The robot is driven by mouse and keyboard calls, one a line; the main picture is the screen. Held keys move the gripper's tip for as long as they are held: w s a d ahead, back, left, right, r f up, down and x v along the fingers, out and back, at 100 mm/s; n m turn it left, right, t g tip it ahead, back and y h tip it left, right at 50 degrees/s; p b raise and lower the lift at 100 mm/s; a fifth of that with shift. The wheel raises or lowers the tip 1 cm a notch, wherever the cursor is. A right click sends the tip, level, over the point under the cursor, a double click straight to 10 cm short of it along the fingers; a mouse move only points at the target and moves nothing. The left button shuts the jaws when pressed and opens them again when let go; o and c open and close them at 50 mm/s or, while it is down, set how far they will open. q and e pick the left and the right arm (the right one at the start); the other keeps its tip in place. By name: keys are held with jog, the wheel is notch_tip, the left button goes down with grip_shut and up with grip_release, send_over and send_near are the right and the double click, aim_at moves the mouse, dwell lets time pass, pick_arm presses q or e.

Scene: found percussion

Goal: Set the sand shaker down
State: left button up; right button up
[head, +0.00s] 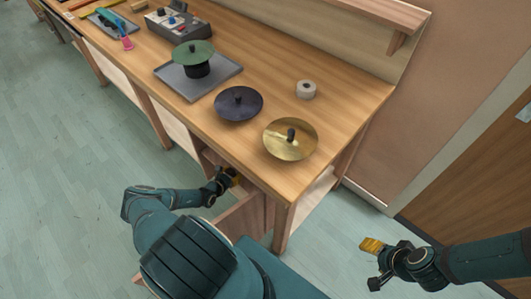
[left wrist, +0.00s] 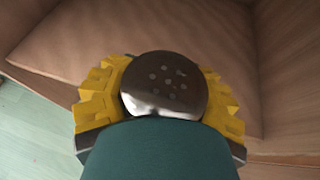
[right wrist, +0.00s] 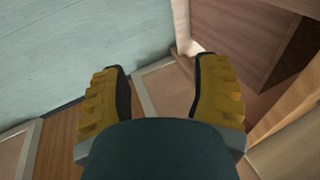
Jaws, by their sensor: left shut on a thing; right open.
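The sand shaker (left wrist: 165,85) shows in the left wrist view as a dark, shiny round top with several small holes. My left gripper (left wrist: 162,95) is shut on it, with yellow pads on both sides. In the head view my left gripper (head: 232,178) is low at the front of the workbench, by the wooden drawer or compartment below the top; the shaker cannot be made out there. My right gripper (head: 371,246) is open and empty, out over the floor to the right of the bench. Its two pads stand apart in the right wrist view (right wrist: 160,95).
On the workbench (head: 340,90) stand a brass cymbal (head: 290,140), a dark cymbal (head: 239,103), a tape roll (head: 306,89), and a grey tray (head: 215,80) with a green disc (head: 194,53) on a black base. A control box (head: 179,24) stands further back. Wooden panels surround the left gripper.

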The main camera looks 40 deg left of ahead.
pick_arm(q)
jog(key=shift+w+f, duration=0.1)
jog(key=shift+w, duration=0.05)
jog(key=w+b, duration=0.2)
jog(key=w, duration=0.3)
jog(key=w+a+b, duration=0.1)
jog(key=w, duration=0.4)
jog(key=w+a+b, duration=0.1)
jog(key=w+b, duration=0.1)
jog(key=w, duration=0.3)
jog(key=shift+w+a+f+b, duration=0.1)
jog(key=shift+w+f+b, duration=0.1)
jog(key=shift+b, duration=0.15)
jog(key=shift+w+a+r+b, duration=0.15)
jog(key=shift+w+b, duration=0.2)
jog(key=shift+w, duration=0.4)
jog(key=f+b, duration=0.2)
jog(key=shift+w+f+b, duration=0.3)
jog(key=shift+f, duration=0.4)
pick_arm(e)
notch_tip(320, 180, down, 9)
jog(key=s, duration=0.1)
jog(key=shift+s+g, duration=0.25)
jog(key=shift+g, duration=0.05)
jog(key=shift+a+f, duration=0.1)
jog(key=shift+f, duration=0.05)
